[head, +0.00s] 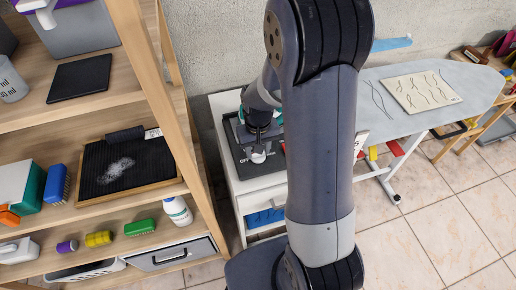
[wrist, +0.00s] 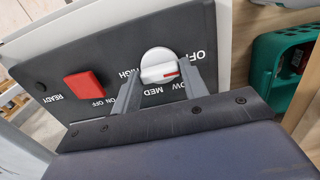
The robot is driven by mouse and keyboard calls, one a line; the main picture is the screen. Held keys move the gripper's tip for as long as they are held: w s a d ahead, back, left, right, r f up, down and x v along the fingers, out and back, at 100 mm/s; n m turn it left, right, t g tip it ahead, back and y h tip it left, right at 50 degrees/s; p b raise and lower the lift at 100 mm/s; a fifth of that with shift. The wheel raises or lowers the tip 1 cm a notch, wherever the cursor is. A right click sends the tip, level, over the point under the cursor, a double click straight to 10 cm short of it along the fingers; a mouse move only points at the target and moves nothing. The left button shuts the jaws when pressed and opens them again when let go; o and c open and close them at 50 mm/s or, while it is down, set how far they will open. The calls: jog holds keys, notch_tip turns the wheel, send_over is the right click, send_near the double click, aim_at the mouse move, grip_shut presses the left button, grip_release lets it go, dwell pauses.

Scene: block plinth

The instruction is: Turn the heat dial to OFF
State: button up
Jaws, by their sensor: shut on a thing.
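The heat dial (wrist: 158,62) is a white round knob with a raised grip and a short red mark on its lower right side in the wrist view. It sits on a dark control panel (wrist: 105,55) with OFF, HIGH, MED and LOW printed around it, upside down here. The red mark lies on the side nearest LOW and OFF; its exact setting is hard to tell. My gripper (wrist: 163,78) has one grey finger on each side of the dial and is shut on it. In the head view my gripper (head: 258,140) is over the panel on the white cabinet.
A red switch (wrist: 82,87) marked ON OFF is beside the dial. A green case (wrist: 285,75) stands to the right. In the head view a wooden shelf (head: 150,75) rises close on the left, and an ironing board (head: 375,125) stands on the right.

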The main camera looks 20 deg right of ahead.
jog(key=o, duration=1)
jog(key=shift+r, duration=0.1)
notch_tip(320, 180, up, 11)
jog(key=shift+f, duration=0.2)
notch_tip(320, 180, down, 11)
jog(key=shift+r, duration=0.1)
dwell(0.4)
dwell(0.4)
